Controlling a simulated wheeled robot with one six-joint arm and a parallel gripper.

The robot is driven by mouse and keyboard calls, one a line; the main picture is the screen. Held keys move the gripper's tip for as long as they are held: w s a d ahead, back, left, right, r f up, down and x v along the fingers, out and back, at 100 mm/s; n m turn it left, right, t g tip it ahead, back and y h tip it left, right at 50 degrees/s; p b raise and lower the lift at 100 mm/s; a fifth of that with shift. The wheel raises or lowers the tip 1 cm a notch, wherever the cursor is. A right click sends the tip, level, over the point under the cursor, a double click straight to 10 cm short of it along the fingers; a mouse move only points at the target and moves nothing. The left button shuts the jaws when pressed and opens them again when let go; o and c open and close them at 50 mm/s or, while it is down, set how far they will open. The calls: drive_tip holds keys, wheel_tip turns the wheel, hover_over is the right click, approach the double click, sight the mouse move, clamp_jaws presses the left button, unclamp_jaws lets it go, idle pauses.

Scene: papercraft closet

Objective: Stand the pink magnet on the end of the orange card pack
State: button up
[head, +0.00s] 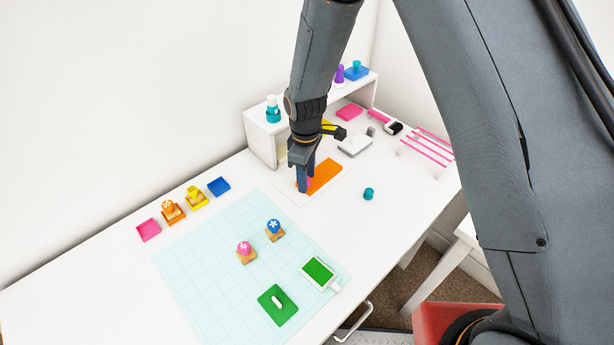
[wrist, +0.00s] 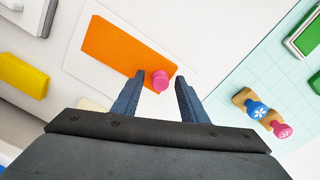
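The orange card pack (head: 326,172) lies flat on a white sheet at the middle of the desk; it is also in the wrist view (wrist: 112,50). The pink magnet (wrist: 160,80), a small round cylinder, is at one end of the pack, at its edge near a corner. It looks upright on it, though the contact is hard to see. My gripper (wrist: 158,92) points down at this end. Its fingers are apart on either side of the magnet, with gaps visible. In the head view my gripper (head: 306,182) mostly hides the magnet.
A teal magnet (head: 368,194) stands on bare desk to the right. A white shelf (head: 262,138) stands close behind my gripper. A cutting mat (head: 215,270) with two stamps and green items lies in front. Coloured ink pads line the left.

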wheel_tip(320, 180, up, 12)
drive_tip(key=b, duration=0.3)
drive_tip(key=shift+s+b, duration=0.2)
drive_tip(key=shift+b, duration=0.1)
drive_tip(key=s+d+r+m, duration=0.2)
drive_tip(key=s+d+m, duration=0.5)
drive_tip(key=d, duration=0.5)
drive_tip(key=s+d+r+m, duration=0.2)
drive_tip(key=s+d+m, duration=0.5)
drive_tip(key=d, duration=0.6)
drive_tip(key=shift+s+d+m+t, duration=0.2)
drive_tip(key=shift+s+m+t, duration=0.2)
drive_tip(key=shift+m, duration=0.1)
